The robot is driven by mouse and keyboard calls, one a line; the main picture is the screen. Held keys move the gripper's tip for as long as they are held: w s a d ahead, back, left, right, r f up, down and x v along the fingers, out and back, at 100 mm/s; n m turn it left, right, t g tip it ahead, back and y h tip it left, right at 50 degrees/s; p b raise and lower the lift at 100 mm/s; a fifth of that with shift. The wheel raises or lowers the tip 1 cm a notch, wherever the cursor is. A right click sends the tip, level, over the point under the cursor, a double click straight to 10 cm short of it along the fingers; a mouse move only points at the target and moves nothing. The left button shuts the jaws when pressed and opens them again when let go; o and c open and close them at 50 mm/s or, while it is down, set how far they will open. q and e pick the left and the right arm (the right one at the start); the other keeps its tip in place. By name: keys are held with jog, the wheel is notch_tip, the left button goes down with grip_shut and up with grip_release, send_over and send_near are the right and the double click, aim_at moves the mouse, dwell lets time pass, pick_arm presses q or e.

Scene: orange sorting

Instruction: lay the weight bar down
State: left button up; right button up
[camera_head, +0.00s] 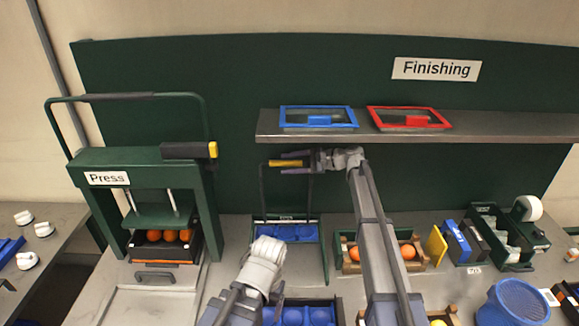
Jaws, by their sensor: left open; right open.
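A dark upright frame with a yellow crossbar (285,163) stands at the blue-lined tray (287,232), below the shelf; it looks like the weight bar. My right gripper (291,162) is open, its fingers pointing left, one above and one below the yellow crossbar. Whether they touch it cannot be told. My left gripper (272,305) is low in the picture, by a second blue-lined tray (318,301). It is open, but its fingertips are partly hidden by its own wrist.
The green press (100,160) at left has a black bar with a yellow end (190,150) on top and oranges (168,236) below. An orange crate (345,268) and a blue basket (514,304) stand at right.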

grip_shut()
dwell(0.5)
dwell(0.9)
